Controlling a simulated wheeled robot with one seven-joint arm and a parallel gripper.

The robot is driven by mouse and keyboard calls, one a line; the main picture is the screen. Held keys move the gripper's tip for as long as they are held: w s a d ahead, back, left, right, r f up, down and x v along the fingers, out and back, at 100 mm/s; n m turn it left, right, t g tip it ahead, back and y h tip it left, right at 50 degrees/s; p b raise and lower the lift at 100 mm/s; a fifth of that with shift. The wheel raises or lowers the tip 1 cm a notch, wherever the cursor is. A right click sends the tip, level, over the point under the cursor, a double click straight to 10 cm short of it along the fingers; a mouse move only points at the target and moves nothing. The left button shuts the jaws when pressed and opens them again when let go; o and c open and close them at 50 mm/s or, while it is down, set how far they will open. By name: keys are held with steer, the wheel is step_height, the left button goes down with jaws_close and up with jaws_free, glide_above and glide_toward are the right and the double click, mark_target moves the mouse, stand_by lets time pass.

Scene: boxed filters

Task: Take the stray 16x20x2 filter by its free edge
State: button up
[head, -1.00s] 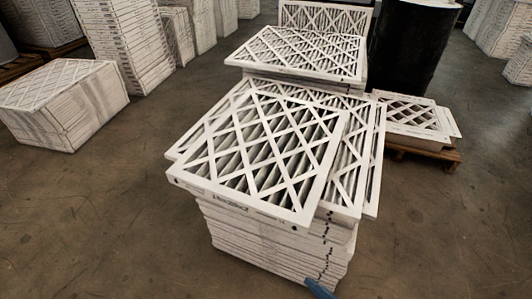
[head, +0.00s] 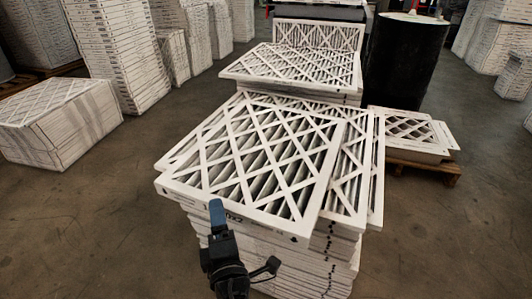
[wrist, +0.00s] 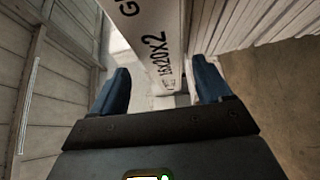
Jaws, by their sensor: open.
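The stray 16x20x2 filter (head: 182,188) is a white-framed lattice panel lying askew on top of the front stack. Its front edge sticks out past the stack toward me. My gripper (head: 217,212) is at that front edge, left of its middle. In the wrist view the printed edge (wrist: 158,45) reads "16x20x2" and lies between the two blue fingers of my gripper (wrist: 161,78). The fingers are open, with a visible gap on each side of the edge. How deep the edge sits between them is hard to tell.
The front stack (head: 325,265) of filters stands below the stray one, with other lattice filters (head: 372,190) under it. A second stack (head: 290,62) is behind. A black drum (head: 402,60) and a low pallet (head: 430,168) stand at right. Floor is clear at left front.

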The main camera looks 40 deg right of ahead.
steer(key=shift+x, duration=2.7)
steer(key=shift+f, duration=0.2)
steer(key=shift+c, duration=0.4)
steer(key=c, duration=1.2)
